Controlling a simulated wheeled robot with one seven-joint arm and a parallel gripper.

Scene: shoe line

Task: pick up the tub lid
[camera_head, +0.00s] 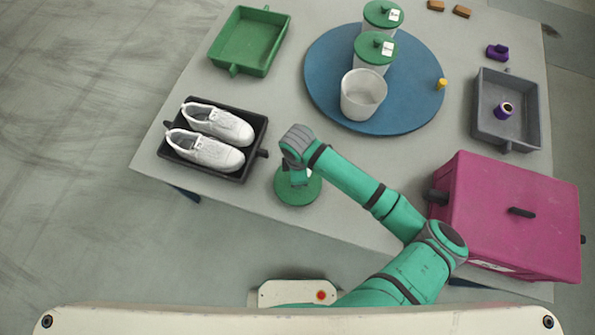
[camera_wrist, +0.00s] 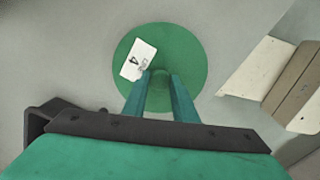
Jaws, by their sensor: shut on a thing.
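The tub lid (camera_head: 298,191) is a round green disc near the front edge of the table, below my wrist in the head view. In the wrist view the lid (camera_wrist: 187,60) shows from above, with a white label marked 4. My gripper (camera_wrist: 160,82) is shut on the lid's knob at its middle; the knob is mostly hidden between the fingers. I cannot tell whether the lid touches the table. An open white tub (camera_head: 362,98) without a lid stands on the blue round board (camera_head: 322,72).
Two tubs with green lids (camera_head: 375,48) stand behind the open tub. A black tray (camera_head: 252,150) with white shoes is left of my gripper. A magenta box (camera_head: 510,195) stands at right. A green tray (camera_head: 250,42) and a grey tray (camera_head: 490,130) lie farther back.

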